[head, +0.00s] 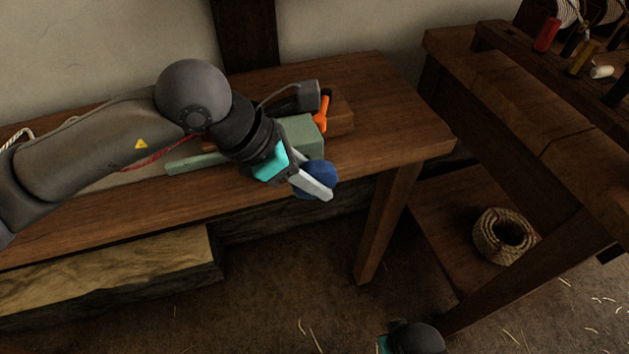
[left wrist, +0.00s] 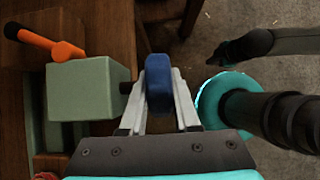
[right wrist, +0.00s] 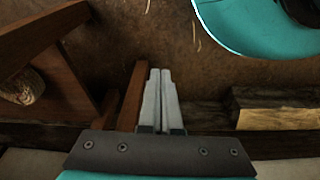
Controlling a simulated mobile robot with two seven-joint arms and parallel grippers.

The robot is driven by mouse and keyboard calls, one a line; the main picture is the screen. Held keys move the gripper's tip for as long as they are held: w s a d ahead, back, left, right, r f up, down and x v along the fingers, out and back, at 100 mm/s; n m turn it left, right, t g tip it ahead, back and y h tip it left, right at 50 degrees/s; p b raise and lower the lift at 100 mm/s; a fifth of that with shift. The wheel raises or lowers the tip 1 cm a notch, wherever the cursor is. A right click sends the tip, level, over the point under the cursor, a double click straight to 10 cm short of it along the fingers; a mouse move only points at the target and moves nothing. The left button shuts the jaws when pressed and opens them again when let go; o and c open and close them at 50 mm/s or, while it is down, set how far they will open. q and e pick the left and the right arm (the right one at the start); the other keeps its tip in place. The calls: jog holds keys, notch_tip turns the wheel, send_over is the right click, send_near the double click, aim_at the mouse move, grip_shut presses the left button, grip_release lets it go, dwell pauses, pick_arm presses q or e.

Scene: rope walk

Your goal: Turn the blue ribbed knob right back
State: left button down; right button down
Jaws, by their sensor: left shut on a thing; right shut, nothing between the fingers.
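The blue knob (head: 319,176) sticks out at the front of a green block-shaped device (head: 302,128) on the wooden bench. In the left wrist view the knob (left wrist: 158,84) is edge-on, joined to the green block (left wrist: 88,90) by a short dark shaft. My left gripper (head: 314,184) is shut on the knob, one finger on each side of it. An orange lever (head: 322,113) rises behind the block. My right gripper (right wrist: 160,98) is shut and empty, pointing over the floor; in the head view its fingers are not seen. The knob's ribs are too small to make out.
The bench (head: 390,120) is bare to the right of the device. A second wooden table (head: 510,110) stands at right with red and yellow handled tools on its rack. A rope coil (head: 503,236) lies on its lower shelf. Straw litters the open floor.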

jog(key=shift+w+a+r, duration=0.1)
jog(key=shift+w+r, duration=0.15)
jog(key=shift+r, duration=0.2)
pick_arm(q)
jog(key=c, duration=0.6)
grip_release()
jog(key=shift+c, duration=0.2)
jog(key=shift+r, duration=0.1)
jog(key=shift+a+r, duration=0.2)
jog(key=p+v, duration=0.3)
jog(key=v, duration=1.1)
jog(key=shift+a+p, duration=0.3)
jog(key=shift+p, duration=0.1)
pick_arm(e)
jog(key=s+d+f, duration=0.3)
jog(key=s+f, duration=0.1)
jog(key=f, duration=0.2)
jog(key=shift+s+d+f, duration=0.2)
jog(key=shift+d+f, duration=0.1)
jog(key=shift+f, duration=0.1)
pick_arm(q)
jog(key=shift+s+r, duration=0.1)
jog(key=shift+r, duration=0.05)
